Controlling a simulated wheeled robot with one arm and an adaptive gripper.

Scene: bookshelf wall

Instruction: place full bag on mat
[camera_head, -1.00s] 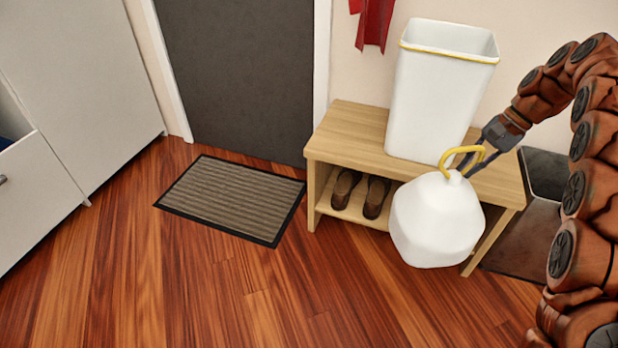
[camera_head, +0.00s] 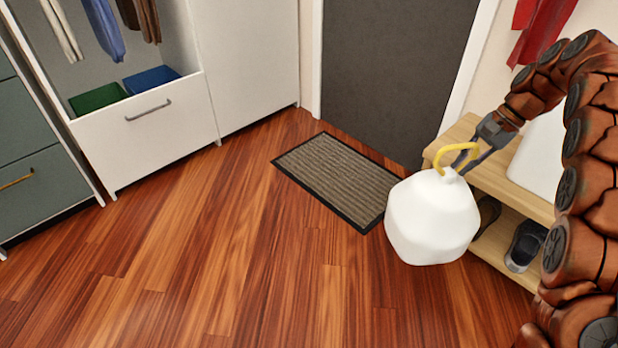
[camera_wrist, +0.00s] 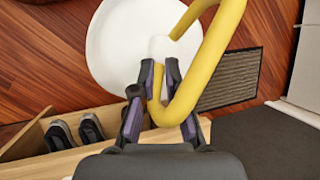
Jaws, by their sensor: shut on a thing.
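The full bag (camera_head: 432,218) is white and rounded, with a yellow loop handle (camera_head: 456,153) on top. My gripper (camera_head: 466,164) is shut on the handle, and the bag hangs below it. In the head view the bag overlaps the right corner of the mat and the front of the bench. The mat (camera_head: 338,178) is grey-brown and ribbed with a dark border, lying on the floor before the dark door. The wrist view shows the handle (camera_wrist: 208,65) between my fingers (camera_wrist: 158,95), the white bag (camera_wrist: 118,45) beyond and part of the mat (camera_wrist: 230,80).
A wooden bench (camera_head: 508,178) with shoes (camera_head: 524,245) on its lower shelf stands at the right. A white bin (camera_head: 543,155) is on it, partly hidden by my arm. White cabinets (camera_head: 150,135) line the back left. The wooden floor (camera_head: 220,250) at left and front is clear.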

